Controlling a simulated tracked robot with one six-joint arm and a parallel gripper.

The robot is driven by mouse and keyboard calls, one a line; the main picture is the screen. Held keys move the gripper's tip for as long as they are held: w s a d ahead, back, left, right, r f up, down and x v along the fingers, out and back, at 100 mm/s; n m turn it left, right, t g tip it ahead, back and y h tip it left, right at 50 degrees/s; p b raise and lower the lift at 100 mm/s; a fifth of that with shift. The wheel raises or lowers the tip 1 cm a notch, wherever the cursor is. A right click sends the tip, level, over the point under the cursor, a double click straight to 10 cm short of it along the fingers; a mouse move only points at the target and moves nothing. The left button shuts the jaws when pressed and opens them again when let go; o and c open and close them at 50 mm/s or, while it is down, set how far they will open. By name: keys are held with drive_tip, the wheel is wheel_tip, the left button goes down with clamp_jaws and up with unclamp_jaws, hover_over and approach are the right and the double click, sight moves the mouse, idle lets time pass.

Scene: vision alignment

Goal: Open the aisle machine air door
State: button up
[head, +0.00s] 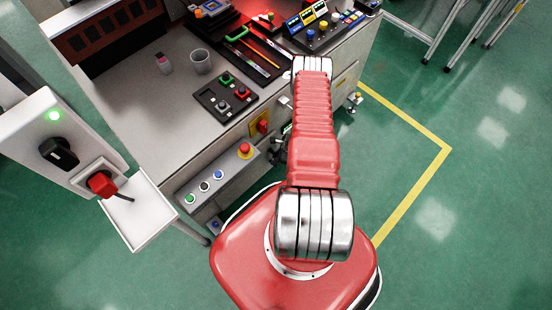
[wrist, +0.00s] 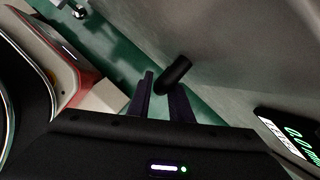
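The machine (head: 215,110) is a grey bench-like cabinet with a control top; I cannot tell which part is the air door. In the wrist view a short black rounded handle (wrist: 174,74) sticks out from a grey panel (wrist: 225,50). My gripper (wrist: 163,92) has its two dark fingers apart, with the handle's tip in line with the gap between them. I cannot tell whether they touch it. In the head view my red arm reaches to the cabinet's side and the gripper is mostly hidden.
A display with green digits (wrist: 295,132) sits at right in the wrist view. A red emergency button (head: 244,150) and coloured push buttons are on the cabinet's front. A white post with a black knob (head: 59,153) stands at left. Green floor (head: 440,215) is clear at right.

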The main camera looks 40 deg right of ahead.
clamp_jaws()
drive_tip(key=shift+s+a, duration=0.1)
idle(0.4)
